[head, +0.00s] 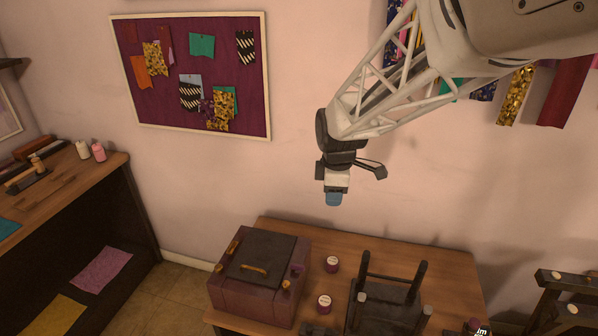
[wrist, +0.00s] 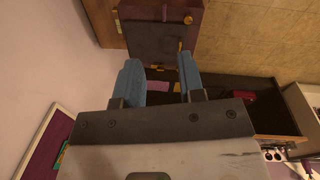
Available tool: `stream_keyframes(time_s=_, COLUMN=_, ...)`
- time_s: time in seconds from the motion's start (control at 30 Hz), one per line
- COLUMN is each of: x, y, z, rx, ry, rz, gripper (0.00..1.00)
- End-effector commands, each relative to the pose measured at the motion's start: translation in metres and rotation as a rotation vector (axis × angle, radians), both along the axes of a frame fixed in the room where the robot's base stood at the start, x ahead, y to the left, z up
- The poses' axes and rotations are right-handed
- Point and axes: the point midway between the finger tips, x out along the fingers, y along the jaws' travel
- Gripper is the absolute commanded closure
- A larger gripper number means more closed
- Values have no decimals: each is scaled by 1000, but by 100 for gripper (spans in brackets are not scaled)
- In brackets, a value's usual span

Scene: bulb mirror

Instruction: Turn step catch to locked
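I cannot make out for sure which part is the step catch, or its state. A black frame with upright posts (head: 388,300), like a small step or stool, stands on the wooden table right of centre in the head view; no catch on it is clear. A maroon case (head: 256,301) with a dark lid panel and brass fittings stands to its left, and shows at the top of the wrist view (wrist: 188,18). My gripper (head: 334,199) hangs in the air above and behind the table, touching nothing. In the wrist view its blue fingers (wrist: 160,82) are apart and empty.
Two small jars (head: 332,264) (head: 324,304) stand between case and frame on the table (head: 440,262). A dark wooden rack (head: 568,300) is at the right. A workbench (head: 80,180) is at the left. A pinboard (head: 190,75) hangs on the wall behind.

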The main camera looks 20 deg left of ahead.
Motion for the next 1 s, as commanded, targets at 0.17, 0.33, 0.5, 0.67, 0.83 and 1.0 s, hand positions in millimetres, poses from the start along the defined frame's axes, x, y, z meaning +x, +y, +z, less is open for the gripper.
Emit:
stream_keyframes(time_s=0.17, x=18, y=46, z=-25, rx=-19, ry=10, rz=189, gripper=64)
stream_keyframes(time_s=0.33, x=31, y=89, z=-51, rx=-34, ry=17, rz=367, gripper=64)
stream_keyframes(time_s=0.5, x=39, y=133, z=-78, rx=-49, ry=23, rz=547, gripper=64)
stream_keyframes(time_s=0.67, x=44, y=175, z=-106, rx=-61, ry=29, rz=716, gripper=64)
stream_keyframes(time_s=0.83, x=46, y=220, z=-139, rx=-73, ry=35, rz=894, gripper=64)
stream_keyframes(time_s=1.0, x=42, y=265, z=-174, rx=-83, ry=42, rz=1075, gripper=64)
